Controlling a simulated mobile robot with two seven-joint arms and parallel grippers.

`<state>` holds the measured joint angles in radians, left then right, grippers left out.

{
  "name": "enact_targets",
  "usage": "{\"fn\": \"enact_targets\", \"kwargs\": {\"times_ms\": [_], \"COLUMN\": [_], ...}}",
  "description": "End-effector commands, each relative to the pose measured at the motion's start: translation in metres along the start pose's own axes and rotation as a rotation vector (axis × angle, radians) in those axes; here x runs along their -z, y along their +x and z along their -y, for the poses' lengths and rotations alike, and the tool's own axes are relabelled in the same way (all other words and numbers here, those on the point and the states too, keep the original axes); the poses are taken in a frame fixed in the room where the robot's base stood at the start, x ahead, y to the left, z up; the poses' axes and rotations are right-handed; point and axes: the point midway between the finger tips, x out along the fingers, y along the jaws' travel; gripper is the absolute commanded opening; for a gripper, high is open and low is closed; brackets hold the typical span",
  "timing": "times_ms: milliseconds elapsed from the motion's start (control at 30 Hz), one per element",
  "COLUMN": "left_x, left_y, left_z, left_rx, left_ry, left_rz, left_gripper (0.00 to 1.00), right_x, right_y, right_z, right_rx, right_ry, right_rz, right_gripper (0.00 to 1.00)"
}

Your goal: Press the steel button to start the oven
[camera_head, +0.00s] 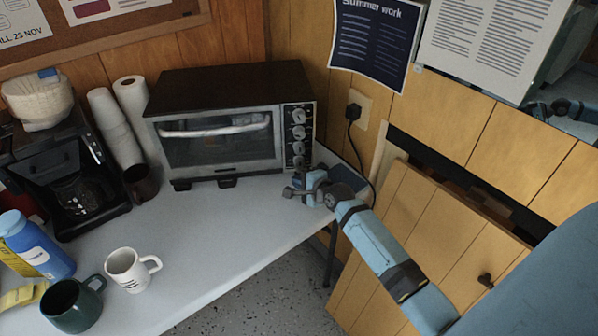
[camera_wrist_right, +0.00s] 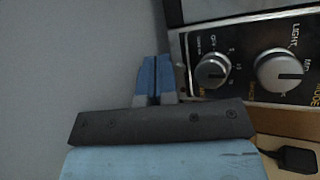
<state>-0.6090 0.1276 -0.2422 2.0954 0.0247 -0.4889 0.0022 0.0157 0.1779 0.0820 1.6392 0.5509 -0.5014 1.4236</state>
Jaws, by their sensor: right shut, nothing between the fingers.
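The toaster oven (camera_head: 222,130) stands at the back of the table, with a dark glass door and a column of round steel knobs (camera_head: 298,132) on its right-hand panel. In the right wrist view, two knobs (camera_wrist_right: 278,70) show large, with printed labels around them. My right gripper (camera_head: 288,191) is low in front of the panel's bottom end, just above the tabletop. In the wrist view its fingers (camera_wrist_right: 155,78) are together and empty, close beside the panel's edge and apart from the knobs. I cannot clearly make out a separate steel button. My left gripper is out of view.
The white table (camera_head: 215,230) is clear in front of the oven. A white mug (camera_head: 128,270), a green mug (camera_head: 72,305) and a blue bottle (camera_head: 38,248) stand at the left. A coffee maker (camera_head: 70,185) is behind them. A plug and cable (camera_head: 353,112) hang right of the oven.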

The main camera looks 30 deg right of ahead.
Motion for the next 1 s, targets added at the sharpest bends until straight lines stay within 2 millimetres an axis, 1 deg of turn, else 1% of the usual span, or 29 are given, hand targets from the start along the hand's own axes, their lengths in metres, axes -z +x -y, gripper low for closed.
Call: {"fn": "enact_targets", "kwargs": {"times_ms": [267,500,1000], "left_x": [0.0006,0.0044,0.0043], "left_y": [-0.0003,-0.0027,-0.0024], "left_z": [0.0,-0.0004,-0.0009], "left_rx": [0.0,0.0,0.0], "left_ry": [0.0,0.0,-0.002], "left_rz": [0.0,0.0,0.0], "left_gripper": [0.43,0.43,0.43], "right_x": [0.0002,0.0033,0.0042], "right_y": [0.0004,0.006,0.0077], "right_z": [0.0005,0.0047,0.0044], "right_rx": [0.0,0.001,0.0], "right_ry": [0.0,-0.001,0.0], "right_rz": [0.0,-0.001,0.0], "right_gripper": [0.0,0.0,0.0]}}
